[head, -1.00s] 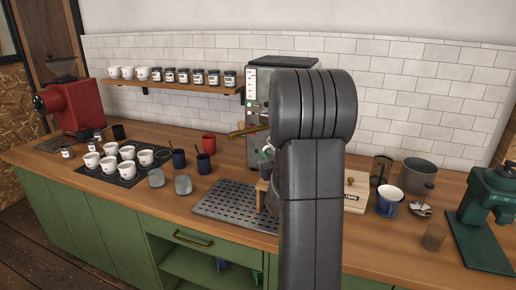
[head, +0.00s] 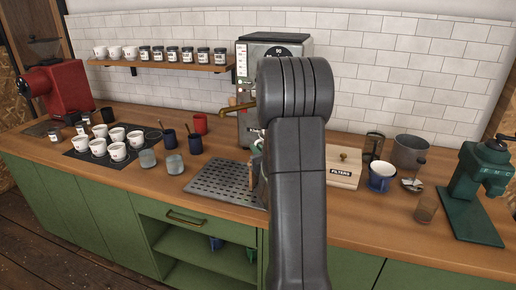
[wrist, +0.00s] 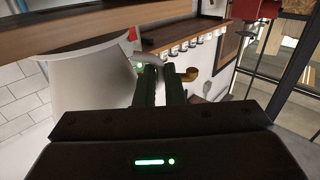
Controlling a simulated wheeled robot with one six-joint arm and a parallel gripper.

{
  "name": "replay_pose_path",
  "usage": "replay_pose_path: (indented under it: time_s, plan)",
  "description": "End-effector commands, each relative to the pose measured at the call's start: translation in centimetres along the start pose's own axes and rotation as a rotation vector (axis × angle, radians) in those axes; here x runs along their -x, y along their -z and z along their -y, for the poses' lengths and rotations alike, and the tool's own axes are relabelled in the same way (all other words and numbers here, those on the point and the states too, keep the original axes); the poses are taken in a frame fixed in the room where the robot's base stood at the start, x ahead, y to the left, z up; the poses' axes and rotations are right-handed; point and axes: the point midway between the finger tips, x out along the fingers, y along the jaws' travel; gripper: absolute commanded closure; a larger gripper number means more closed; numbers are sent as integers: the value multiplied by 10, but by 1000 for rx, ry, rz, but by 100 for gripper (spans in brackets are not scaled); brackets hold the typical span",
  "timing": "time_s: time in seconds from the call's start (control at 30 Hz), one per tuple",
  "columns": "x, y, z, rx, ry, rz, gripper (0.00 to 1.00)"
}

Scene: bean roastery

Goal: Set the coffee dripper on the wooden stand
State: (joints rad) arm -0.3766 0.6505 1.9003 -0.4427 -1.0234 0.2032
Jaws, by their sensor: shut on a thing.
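My gripper (wrist: 160,84) is shut, seen in the wrist view, where the scene appears upside down. A large pale, tapered body, which looks like the coffee dripper (wrist: 85,80), fills the left of that view. Its handle side meets my fingertips. A wooden slab (wrist: 95,32), probably the wooden stand, lies very close to the dripper at the picture's top. I cannot tell whether they touch. In the head view my arm hides the gripper and nearly all of the dripper and stand.
A perforated drip tray (head: 222,180) lies left of my arm, before the espresso machine (head: 243,90). Cups stand at left.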

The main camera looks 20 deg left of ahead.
Motion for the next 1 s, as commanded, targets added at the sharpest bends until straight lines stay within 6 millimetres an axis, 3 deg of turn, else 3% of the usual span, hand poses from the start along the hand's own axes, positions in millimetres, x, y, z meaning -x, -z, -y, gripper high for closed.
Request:
replay_pose_path:
  time_s: [1.0]
  plan:
    - [0,-11,0,1,0,-3,100]
